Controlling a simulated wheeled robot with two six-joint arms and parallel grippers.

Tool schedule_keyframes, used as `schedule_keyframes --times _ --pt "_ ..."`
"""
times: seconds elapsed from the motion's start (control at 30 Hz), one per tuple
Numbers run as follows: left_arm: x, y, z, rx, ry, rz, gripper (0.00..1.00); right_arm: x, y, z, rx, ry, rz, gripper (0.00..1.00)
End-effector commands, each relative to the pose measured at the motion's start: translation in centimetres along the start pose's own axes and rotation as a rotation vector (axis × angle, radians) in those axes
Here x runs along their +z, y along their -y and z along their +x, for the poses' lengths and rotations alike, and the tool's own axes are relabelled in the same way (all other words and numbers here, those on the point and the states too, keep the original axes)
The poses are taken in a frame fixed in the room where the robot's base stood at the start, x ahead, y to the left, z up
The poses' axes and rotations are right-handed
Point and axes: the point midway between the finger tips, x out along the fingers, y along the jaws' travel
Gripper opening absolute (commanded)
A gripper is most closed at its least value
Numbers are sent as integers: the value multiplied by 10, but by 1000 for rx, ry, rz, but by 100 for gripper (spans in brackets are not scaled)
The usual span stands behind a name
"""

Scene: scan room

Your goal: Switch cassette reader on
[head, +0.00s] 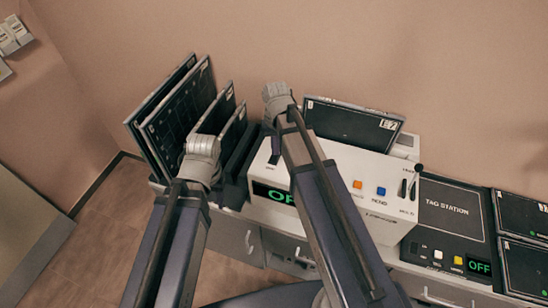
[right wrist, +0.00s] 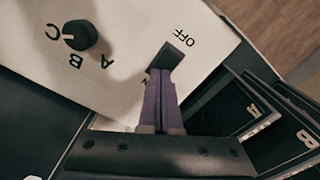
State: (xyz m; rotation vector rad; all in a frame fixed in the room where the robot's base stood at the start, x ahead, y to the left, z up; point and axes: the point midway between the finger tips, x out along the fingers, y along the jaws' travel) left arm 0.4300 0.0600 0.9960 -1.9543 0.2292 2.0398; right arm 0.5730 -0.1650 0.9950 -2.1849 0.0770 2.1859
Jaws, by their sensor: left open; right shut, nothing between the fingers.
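The cassette reader (head: 345,165) is the white box in the middle of the head view. Its green display (head: 270,193) is partly covered by my right arm and appears to read OFF. A black switch lever (head: 275,150) is on its left part. In the right wrist view the lever (right wrist: 178,56) points toward the OFF label, and the opposite label is mostly hidden. My right gripper (right wrist: 160,100) is shut and empty, its tips right at the lever; contact cannot be told. In the head view my right gripper (head: 277,98) is over the reader. My left gripper (head: 203,148) is open, by the rack.
Dark cassettes (head: 180,110) stand in a rack left of the reader. Another cassette (head: 352,122) leans behind it. An A-B-C knob (right wrist: 80,35) is near the lever. Orange and blue buttons are on the reader. The tag station (head: 450,210) stands to the right, showing OFF.

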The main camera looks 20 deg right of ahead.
Motion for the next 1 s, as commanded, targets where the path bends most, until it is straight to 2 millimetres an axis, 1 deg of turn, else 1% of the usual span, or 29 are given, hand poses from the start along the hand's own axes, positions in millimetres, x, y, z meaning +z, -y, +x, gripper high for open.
schedule_keyframes --times 0.2,0.8,0.9,1.0 --pt "1 2 -18 0 0 1 50 0 0 -18 0 0 0 0" --pt "4 6 -64 1 0 -2 50 0 0 -64 0 0 0 0" --pt "4 6 -69 1 0 -3 50 0 0 -69 0 0 0 0" --pt "4 6 -69 1 0 -4 50 0 0 -69 0 0 0 0"
